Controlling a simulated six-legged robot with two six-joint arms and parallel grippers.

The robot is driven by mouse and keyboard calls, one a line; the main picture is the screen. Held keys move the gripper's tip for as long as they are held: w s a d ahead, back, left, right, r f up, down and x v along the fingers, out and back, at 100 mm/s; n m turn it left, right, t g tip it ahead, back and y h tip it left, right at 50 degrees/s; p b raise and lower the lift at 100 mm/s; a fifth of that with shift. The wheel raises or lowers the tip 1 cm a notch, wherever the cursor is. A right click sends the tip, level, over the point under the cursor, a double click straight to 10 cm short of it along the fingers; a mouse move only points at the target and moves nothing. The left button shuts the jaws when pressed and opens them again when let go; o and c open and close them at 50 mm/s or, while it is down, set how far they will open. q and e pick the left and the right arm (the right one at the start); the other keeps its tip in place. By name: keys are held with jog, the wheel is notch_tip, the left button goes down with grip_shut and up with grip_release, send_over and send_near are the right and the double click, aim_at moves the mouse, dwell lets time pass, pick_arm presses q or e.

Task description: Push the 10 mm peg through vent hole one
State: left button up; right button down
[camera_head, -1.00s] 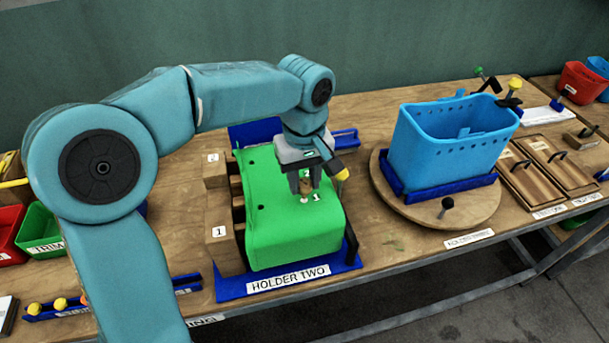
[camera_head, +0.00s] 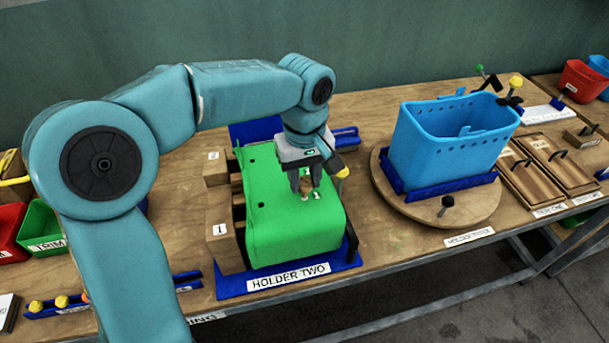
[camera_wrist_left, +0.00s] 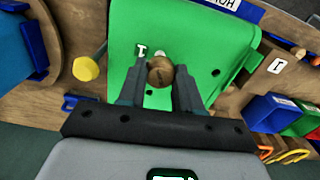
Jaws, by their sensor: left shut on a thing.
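A green moulded part (camera_head: 275,232) lies in the blue fixture labelled HOLDER TWO (camera_head: 290,280). A small white "1" label (camera_head: 316,195) marks a spot on its top, and it also shows in the left wrist view (camera_wrist_left: 142,50). My left gripper (camera_head: 306,188) points down over that spot, shut on the peg. The peg's round wooden end (camera_wrist_left: 160,71) shows between the fingers in the left wrist view. A small pale bit shows below the fingers in the head view. The hole under the peg is hidden, so its depth cannot be told. My right gripper is out of view.
A blue bin (camera_head: 445,150) stands on a round wooden turntable (camera_head: 470,207) to the right. Wooden blocks (camera_head: 224,246) flank the green part on its left. A yellow-ended knob (camera_wrist_left: 86,68) sticks out beside my gripper. Bare table lies between holder and turntable.

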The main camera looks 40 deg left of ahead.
pick_arm(q)
jog(key=shift+f+b, duration=0.35)
jog(key=shift+f, duration=0.15)
dwell(1.3)
jog(key=shift+r+p, duration=2.65)
jog(key=shift+r, duration=0.4)
